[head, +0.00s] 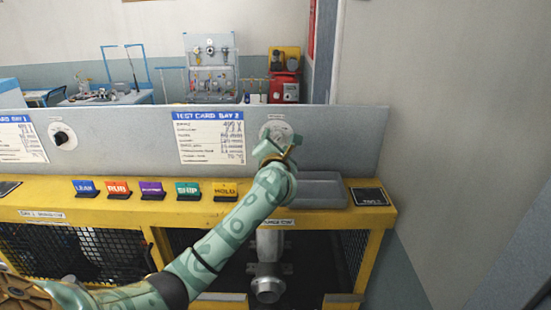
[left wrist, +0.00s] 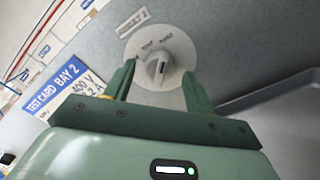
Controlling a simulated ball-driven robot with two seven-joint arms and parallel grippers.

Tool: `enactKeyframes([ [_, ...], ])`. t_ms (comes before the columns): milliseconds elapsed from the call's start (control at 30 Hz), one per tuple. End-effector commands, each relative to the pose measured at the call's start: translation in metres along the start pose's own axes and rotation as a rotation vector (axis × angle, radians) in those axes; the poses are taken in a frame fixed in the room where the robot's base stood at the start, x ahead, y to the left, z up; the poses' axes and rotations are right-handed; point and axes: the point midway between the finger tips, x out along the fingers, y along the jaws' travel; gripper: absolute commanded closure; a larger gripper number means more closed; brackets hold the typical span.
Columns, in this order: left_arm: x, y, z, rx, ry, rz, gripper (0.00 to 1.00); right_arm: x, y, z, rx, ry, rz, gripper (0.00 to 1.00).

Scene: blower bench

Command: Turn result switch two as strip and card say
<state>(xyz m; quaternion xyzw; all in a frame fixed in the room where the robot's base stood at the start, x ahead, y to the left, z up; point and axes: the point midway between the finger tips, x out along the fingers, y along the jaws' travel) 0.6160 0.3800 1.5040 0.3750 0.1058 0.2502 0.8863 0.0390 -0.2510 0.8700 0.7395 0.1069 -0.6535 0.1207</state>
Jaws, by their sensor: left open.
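The result switch two (head: 277,127) is a round pale dial with a knob on the grey panel, right of the bay 2 test card (head: 210,137). In the left wrist view the dial (left wrist: 150,45) carries small lettering too blurred to read, and its grey knob (left wrist: 158,70) shows between my fingers. My left gripper (head: 280,147) is open, its fingers on either side of the knob; I cannot tell whether they touch it. The card also shows in the left wrist view (left wrist: 66,88). A label strip (head: 273,221) on the yellow frame is partly hidden by my arm. My right gripper is out of view.
An empty grey tray (head: 322,203) sits on the yellow bench right of my wrist. Several coloured signs, including a red one (head: 117,188), stand along the ledge to the left. Another dial (head: 62,137) is at far left. A metal blower part (head: 267,285) is below.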

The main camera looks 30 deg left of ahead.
Motion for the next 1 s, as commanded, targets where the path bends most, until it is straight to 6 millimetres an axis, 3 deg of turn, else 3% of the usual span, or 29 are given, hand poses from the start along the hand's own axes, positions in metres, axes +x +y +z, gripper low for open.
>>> enactKeyframes([
  [500,-0.127,-0.002,-0.002,-0.003,-0.001,-0.003,0.45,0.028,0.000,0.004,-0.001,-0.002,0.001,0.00],
  [700,-0.149,-0.001,-0.001,0.001,0.000,-0.001,0.45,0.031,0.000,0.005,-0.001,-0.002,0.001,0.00],
  [1000,-0.152,-0.001,0.000,0.001,0.000,-0.001,0.45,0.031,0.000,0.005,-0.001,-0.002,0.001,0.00],
])
